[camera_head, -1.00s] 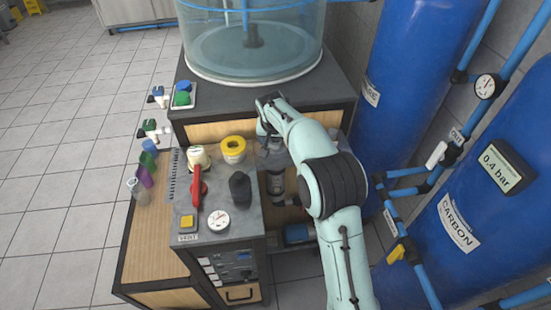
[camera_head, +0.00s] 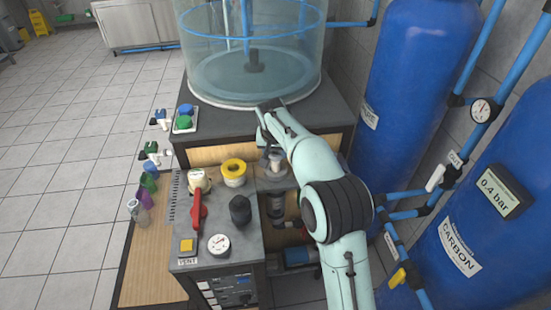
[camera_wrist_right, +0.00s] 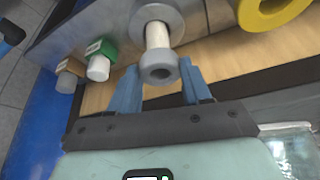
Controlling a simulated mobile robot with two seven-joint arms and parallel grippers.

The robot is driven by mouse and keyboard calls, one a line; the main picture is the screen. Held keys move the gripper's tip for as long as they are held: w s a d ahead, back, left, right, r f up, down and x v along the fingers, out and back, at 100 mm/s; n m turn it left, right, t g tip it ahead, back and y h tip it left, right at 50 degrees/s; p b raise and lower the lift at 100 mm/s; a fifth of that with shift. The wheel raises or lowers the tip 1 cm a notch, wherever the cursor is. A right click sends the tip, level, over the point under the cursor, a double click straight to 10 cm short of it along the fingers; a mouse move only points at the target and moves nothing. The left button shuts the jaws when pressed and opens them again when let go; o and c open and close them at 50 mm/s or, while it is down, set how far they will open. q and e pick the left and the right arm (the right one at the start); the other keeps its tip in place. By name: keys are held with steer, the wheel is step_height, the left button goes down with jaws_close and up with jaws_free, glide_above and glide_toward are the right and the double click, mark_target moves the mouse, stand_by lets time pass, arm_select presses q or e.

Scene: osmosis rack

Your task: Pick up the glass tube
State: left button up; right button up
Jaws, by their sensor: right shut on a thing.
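The glass tube (camera_wrist_right: 157,36) is a pale, short cylinder with a wide grey end (camera_wrist_right: 158,68), in the right wrist view. Its far end meets a round grey fitting (camera_wrist_right: 170,14); I cannot tell whether it is clear of it. My right gripper (camera_wrist_right: 160,82) is shut on the tube near the grey end, with one blue finger on each side. In the head view the right gripper (camera_head: 268,143) is over the rack's right part, and the pale tube (camera_head: 275,158) shows just below it. My left gripper is not in view.
A yellow-ringed jar (camera_head: 233,172), a red handle (camera_head: 198,212), a dark knob (camera_head: 240,210) and a gauge (camera_head: 219,245) stand left of the arm. A clear tank (camera_head: 252,75) is behind. Blue cylinders (camera_head: 410,90) stand close on the right.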

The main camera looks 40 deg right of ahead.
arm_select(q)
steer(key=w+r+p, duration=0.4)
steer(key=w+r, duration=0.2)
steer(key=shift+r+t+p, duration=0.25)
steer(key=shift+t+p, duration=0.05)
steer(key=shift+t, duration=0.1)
arm_select(e)
step_height(320, 180, up, 23)
steer(key=shift+f, duration=0.15)
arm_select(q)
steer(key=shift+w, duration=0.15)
